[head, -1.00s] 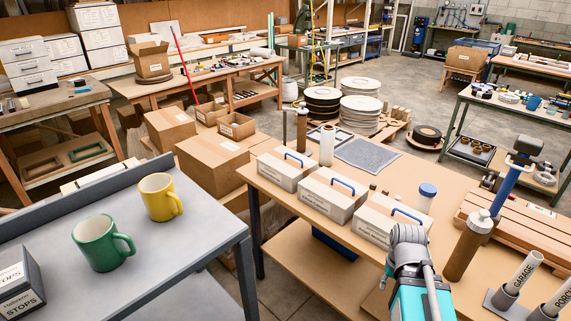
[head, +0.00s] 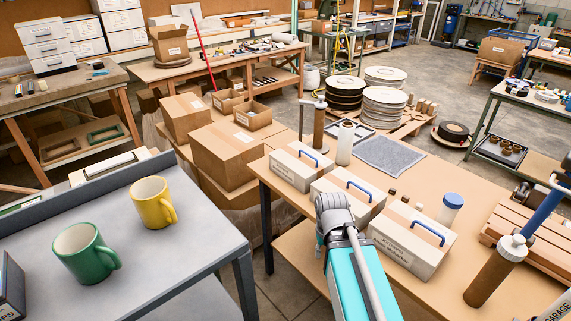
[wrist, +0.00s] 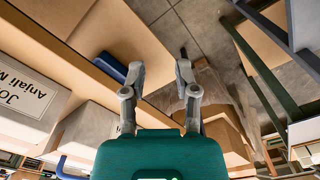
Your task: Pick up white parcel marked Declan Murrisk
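Three white parcels with blue handles stand in a row on the wooden table: a left one (head: 290,172), a middle one (head: 365,203) and a right one (head: 395,245). Their labels are too small to read in the head view. In the wrist view, a white parcel (wrist: 40,72) at the left has an upside-down label partly reading "Anjali M"; another white parcel (wrist: 85,132) is beside it. I cannot make out Declan Murrisk anywhere. My gripper (wrist: 160,70) is open and empty, its two fingers apart. In the head view it is in front of the middle parcel, partly covering it.
A grey table (head: 190,240) at the left holds a green mug (head: 82,255) and a yellow mug (head: 150,205).

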